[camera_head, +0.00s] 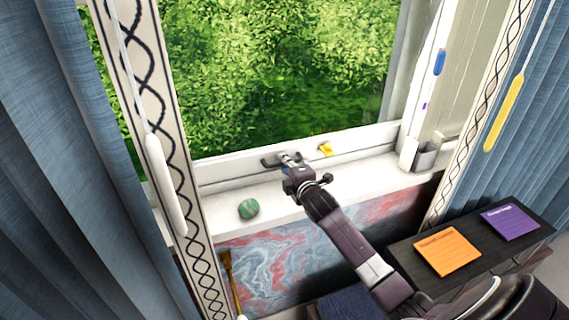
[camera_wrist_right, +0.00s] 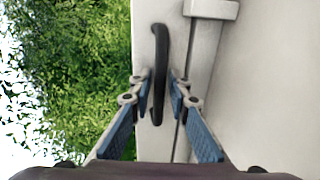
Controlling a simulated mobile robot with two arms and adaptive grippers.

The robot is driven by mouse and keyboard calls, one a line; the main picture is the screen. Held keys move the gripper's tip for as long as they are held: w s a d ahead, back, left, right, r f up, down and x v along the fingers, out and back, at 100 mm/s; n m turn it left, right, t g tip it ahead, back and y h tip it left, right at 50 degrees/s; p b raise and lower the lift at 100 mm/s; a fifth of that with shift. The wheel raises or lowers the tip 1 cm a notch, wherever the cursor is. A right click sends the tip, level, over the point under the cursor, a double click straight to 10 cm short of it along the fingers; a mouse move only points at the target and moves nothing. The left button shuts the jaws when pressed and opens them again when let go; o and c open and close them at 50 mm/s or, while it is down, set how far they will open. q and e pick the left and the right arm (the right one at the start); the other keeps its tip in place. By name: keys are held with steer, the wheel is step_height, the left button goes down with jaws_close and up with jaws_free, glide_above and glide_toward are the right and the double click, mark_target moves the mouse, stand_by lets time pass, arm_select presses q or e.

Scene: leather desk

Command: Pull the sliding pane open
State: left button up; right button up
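The window's sliding pane (camera_head: 235,172) has a white frame and clear glass, with green foliage behind it. A dark curved handle (camera_head: 268,162) sits on its lower white rail; the handle also shows in the right wrist view (camera_wrist_right: 160,50), upright there. My right gripper (camera_head: 285,160) reaches the handle from the sill side. In the wrist view, its two blue-padded fingers (camera_wrist_right: 161,88) stand on either side of the handle's end, with small gaps visible. It looks open around the handle, not clamped on it. My left gripper is out of view.
A green stone (camera_head: 249,208) lies on the white sill left of my arm. A yellow item (camera_head: 325,149) is on the rail right of the handle. Blue curtains flank the window. A dark shelf (camera_head: 405,257) with orange and purple notes stands at lower right.

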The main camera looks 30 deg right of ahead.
jaws_close()
